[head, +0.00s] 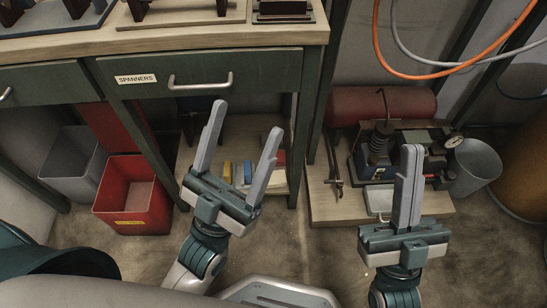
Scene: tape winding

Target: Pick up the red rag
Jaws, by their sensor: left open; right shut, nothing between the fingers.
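I cannot make out a red rag for certain in the head view. A small red patch (281,157) shows on the low shelf under the bench, partly hidden behind my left gripper's finger; I cannot tell what it is. My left gripper (247,119) is open and empty, its fingers pointing up the picture in front of the bench. My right gripper (411,149) is shut with nothing in it, in front of the machine on the low wooden platform.
A bench drawer (205,85) labelled SPANNERS has a metal handle. A red bin (131,197) and a grey bin (73,163) stand at left. A compressor-like machine (378,150) sits on a wooden platform (325,207), beside a grey bucket (474,166). Orange and grey cables hang at upper right.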

